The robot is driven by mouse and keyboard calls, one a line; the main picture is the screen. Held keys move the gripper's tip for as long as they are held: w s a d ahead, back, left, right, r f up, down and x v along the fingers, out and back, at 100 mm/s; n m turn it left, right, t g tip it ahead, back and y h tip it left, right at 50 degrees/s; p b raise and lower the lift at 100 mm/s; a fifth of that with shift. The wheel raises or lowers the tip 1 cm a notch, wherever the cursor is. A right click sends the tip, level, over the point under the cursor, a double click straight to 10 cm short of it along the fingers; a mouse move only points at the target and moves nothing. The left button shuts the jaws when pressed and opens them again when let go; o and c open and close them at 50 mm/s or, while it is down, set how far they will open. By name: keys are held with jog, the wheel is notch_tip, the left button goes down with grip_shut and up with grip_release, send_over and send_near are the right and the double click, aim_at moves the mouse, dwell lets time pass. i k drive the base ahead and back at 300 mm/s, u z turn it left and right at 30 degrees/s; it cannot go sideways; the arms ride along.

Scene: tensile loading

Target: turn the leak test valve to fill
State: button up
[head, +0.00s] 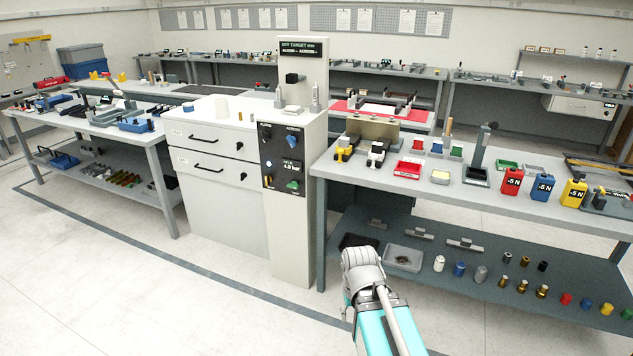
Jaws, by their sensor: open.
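A black control panel (281,162) is on the front of the pale column in the middle of the head view. It carries a blue knob (291,142) at the upper right, a green knob (292,185) at the lower right, and dark knobs on its left side. A small lit display (292,167) between the blue and green knobs reads about 4.0 bar. The labels are too small to tell which knob is the leak test valve or its setting. My arm rises from the bottom edge, below and right of the panel, apart from it. My gripper's fingers do not show.
A white drawer cabinet (215,200) adjoins the panel's left side. A grey workbench (460,190) with trays and weights stands close on the right, its lower shelf (400,275) holding fittings. The floor (190,310) in front of the cabinet is clear.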

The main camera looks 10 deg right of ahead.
aim_at(294, 185)
jog(key=i, duration=1.4)
jog(key=u, duration=0.75)
